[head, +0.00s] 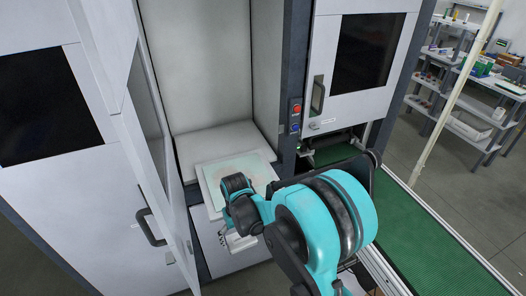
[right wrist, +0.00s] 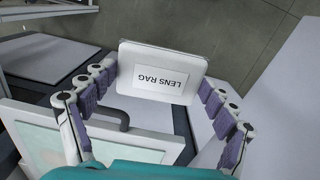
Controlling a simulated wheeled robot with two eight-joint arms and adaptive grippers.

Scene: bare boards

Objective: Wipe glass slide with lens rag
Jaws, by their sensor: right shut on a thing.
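The lens rag (right wrist: 140,103) is a white rounded block with an upside-down "LENS RAG" label in the right wrist view. My right gripper (right wrist: 157,80) is shut on it, with fingers on both its sides. In the head view my right gripper (head: 238,240) is largely hidden by its own arm, in front of the open cabinet. The glass slide (head: 216,172) appears as a pale green pane with a faint brownish smudge, lying on a white board (head: 203,196). Its edge also shows at lower left in the right wrist view (right wrist: 25,140). The rag is apart from it. My left gripper is out of view.
The white board stands at the mouth of an open cabinet bay (head: 205,75). An open door (head: 150,130) with a dark handle borders it on the left. A green conveyor (head: 440,250) runs at right, with shelves (head: 465,90) behind it.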

